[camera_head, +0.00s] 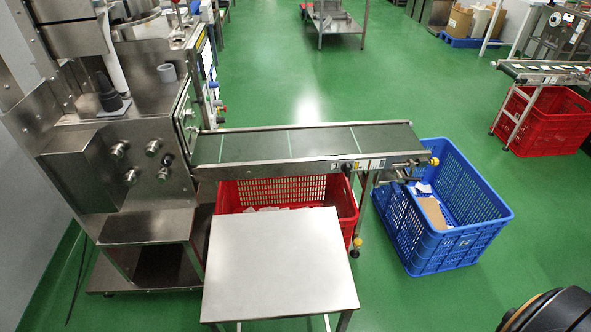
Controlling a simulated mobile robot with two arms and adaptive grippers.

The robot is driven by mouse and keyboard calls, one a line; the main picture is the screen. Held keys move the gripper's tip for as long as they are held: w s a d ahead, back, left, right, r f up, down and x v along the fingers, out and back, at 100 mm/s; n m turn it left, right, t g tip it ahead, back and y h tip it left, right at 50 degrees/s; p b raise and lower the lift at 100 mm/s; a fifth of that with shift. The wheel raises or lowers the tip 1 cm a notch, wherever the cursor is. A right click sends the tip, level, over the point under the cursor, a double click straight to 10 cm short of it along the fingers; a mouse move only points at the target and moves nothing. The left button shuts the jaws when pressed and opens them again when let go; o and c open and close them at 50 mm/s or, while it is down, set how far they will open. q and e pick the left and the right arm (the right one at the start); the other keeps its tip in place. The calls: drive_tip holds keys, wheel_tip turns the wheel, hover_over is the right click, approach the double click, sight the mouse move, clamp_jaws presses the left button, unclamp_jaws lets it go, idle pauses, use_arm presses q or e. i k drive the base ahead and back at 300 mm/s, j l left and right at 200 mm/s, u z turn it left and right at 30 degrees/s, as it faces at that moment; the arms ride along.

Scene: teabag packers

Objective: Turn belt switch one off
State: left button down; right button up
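A conveyor belt (300,143) with a dark green surface and metal sides runs from the steel packing machine (130,150) to the right in the head view. A small dark knob-like part (346,167) sits on the belt's near side rail, beside some labels; it may be the belt switch, but it is too small to read its position. Neither of my grippers is in view. A black rounded part at the bottom right corner looks like part of my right arm.
A bare steel table (280,262) stands in front of the belt. A red crate (290,192) is under the belt and a blue crate (440,235) at its right end. Another belt (548,70) stands far right above a red crate (550,125). Green floor is open behind.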

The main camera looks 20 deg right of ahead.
sight(346, 167)
drive_tip(key=l+z, duration=0.25)
drive_tip(key=l, duration=0.45)
drive_tip(key=i+l+z, duration=0.15)
drive_tip(key=l+z, duration=0.15)
drive_tip(key=l, duration=0.4)
